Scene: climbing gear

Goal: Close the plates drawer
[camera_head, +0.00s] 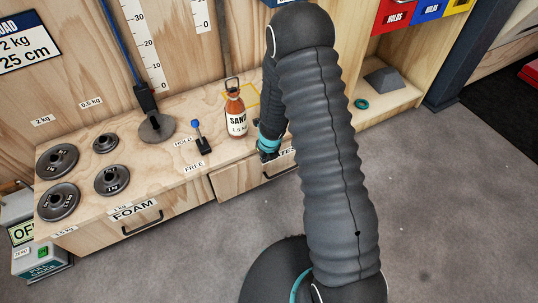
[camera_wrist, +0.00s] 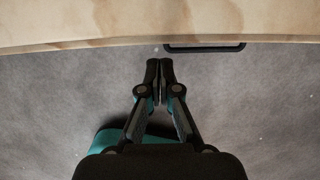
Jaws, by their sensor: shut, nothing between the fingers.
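The plates drawer (camera_head: 236,181) is the right-hand wooden drawer in the bench front. I cannot tell clearly how far the drawer stands out. My gripper (camera_head: 268,156) is at the drawer's front edge, beside the label. In the wrist view my gripper (camera_wrist: 160,63) is shut and empty, its tips just below the wooden edge and left of a dark handle (camera_wrist: 205,47). I cannot tell whether the tips touch the wood.
The foam drawer (camera_head: 105,232) is to the left in the bench front. On the bench top are several weight plates (camera_head: 57,160), a small blue-knobbed lever (camera_head: 199,138) and a sand bottle (camera_head: 236,118) close to my gripper. The grey floor in front is clear.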

